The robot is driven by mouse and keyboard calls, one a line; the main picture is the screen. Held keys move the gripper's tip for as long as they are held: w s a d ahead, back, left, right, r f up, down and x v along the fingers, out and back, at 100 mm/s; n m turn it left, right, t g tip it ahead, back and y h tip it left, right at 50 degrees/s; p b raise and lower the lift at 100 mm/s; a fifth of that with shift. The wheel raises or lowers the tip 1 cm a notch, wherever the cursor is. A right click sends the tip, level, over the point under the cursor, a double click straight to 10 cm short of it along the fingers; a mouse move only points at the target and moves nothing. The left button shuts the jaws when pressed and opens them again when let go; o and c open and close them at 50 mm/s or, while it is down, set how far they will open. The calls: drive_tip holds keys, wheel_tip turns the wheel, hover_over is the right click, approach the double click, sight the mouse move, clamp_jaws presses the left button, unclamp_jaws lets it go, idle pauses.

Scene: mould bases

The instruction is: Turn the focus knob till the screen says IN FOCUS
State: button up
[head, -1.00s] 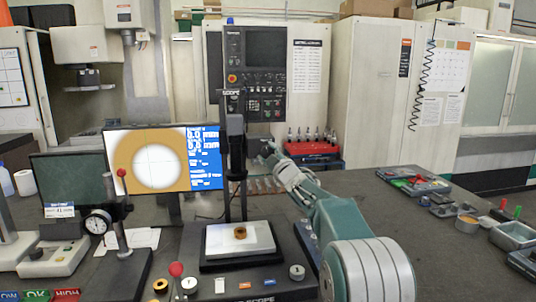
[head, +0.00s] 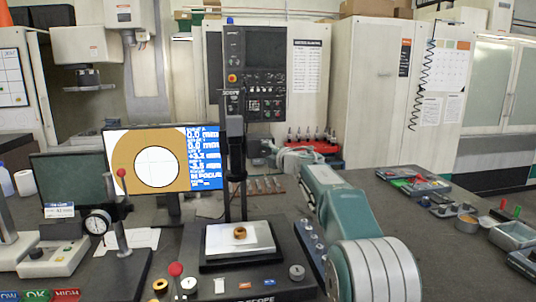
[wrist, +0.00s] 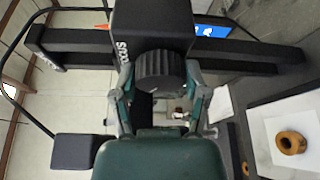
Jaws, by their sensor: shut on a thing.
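The black ribbed focus knob (wrist: 160,70) sits on the scope's column in the wrist view. My gripper (wrist: 160,88) has a finger on each side of it, shut on its rim. In the head view the knob cannot be made out. The screen (head: 163,160) shows a white disc with a sharp dark outline on tan. The small text on its blue panel has a line that appears to read IN FOCUS. A brass ring (head: 239,232) lies on the white stage plate (head: 222,245); it also shows in the wrist view (wrist: 290,142).
The scope's dark column (head: 235,165) stands right of the screen. A dial gauge on a stand (head: 98,222) is at left. A red rack (head: 315,148) stands behind my arm. Trays and small parts lie on the bench at right.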

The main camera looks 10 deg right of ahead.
drive_tip(key=shift+a+f+n+g, duration=0.15)
drive_tip(key=shift+f+n+g, duration=0.15)
drive_tip(key=shift+f+n, duration=0.25)
drive_tip(key=o, duration=1.1)
drive_tip(key=shift+w+a+r, duration=0.1)
drive_tip(key=shift+o, duration=0.2)
drive_tip(key=shift+r, duration=0.2)
drive_tip(key=shift+s+d+r, duration=0.15)
drive_tip(key=shift+s+d, duration=0.1)
drive_tip(key=shift+s, duration=0.25)
drive_tip(key=f+v, duration=0.1)
drive_tip(key=v, duration=0.9)
drive_tip(key=shift+s+r, duration=0.3)
drive_tip(key=shift+s, duration=0.2)
